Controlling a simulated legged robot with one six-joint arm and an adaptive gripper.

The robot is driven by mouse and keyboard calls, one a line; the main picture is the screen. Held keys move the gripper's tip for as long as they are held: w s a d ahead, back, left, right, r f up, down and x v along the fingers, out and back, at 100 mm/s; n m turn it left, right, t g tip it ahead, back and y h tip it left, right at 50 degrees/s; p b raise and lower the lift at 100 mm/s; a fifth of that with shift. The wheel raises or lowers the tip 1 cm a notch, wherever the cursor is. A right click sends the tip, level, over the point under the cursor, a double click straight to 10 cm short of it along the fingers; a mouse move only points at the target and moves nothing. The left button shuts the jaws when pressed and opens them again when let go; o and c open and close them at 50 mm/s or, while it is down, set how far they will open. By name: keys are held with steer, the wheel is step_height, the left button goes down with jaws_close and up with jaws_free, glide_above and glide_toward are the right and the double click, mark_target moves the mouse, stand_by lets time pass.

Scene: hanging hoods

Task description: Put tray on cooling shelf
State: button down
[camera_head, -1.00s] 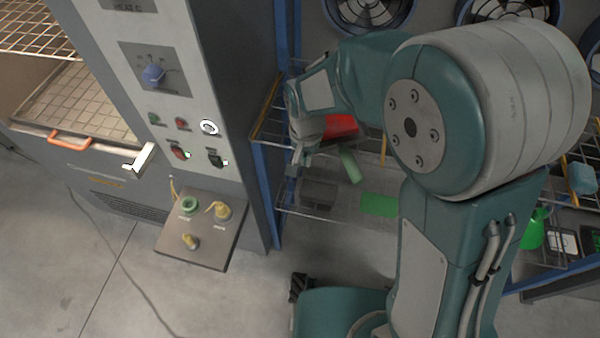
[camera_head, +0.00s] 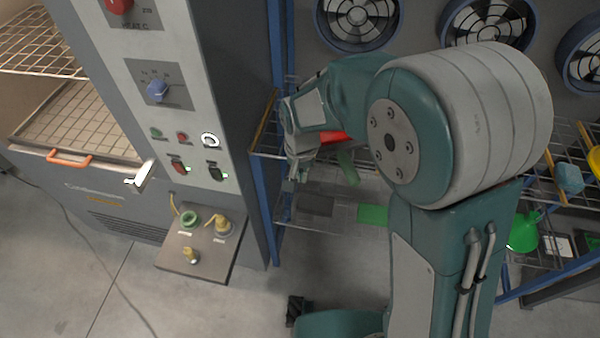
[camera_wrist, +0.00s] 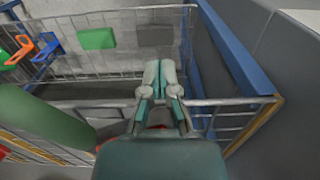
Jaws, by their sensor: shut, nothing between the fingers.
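My gripper (camera_head: 298,172) is at the left end of the wire shelf rack (camera_head: 268,122), beside its blue post. In the wrist view my gripper (camera_wrist: 160,72) is shut and empty, its fingertips close together over the rack's wire edge (camera_wrist: 228,102). A flat, grid-patterned tray-like surface (camera_head: 85,122) lies inside the open oven at the left, well apart from my gripper. I cannot tell whether it is a loose tray. An orange handle (camera_head: 68,158) is at its front.
The oven's control panel (camera_head: 160,90) stands between the oven opening and the rack. Fans (camera_head: 358,18) are behind the rack. A red item (camera_head: 333,137), a green item (camera_head: 373,214) and a green can (camera_head: 523,232) are on or around the shelves.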

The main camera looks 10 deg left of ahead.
mark_target(346, 165)
step_height(346, 165, up, 10)
steer(key=s+d+r+n, duration=0.35)
steer(key=s+d, duration=0.45)
steer(key=d, duration=0.5)
steer(key=w+a+f, duration=0.2)
steer(key=w+f, duration=0.2)
steer(key=f, duration=0.6)
steer(key=shift+f, duration=0.4)
steer(key=shift+w+a, duration=0.2)
steer(key=shift+w, duration=0.65)
steer(key=shift+w+a, duration=0.15)
steer(key=shift+w, duration=0.75)
steer(key=shift+w+a, duration=0.2)
steer(key=shift+w, duration=0.65)
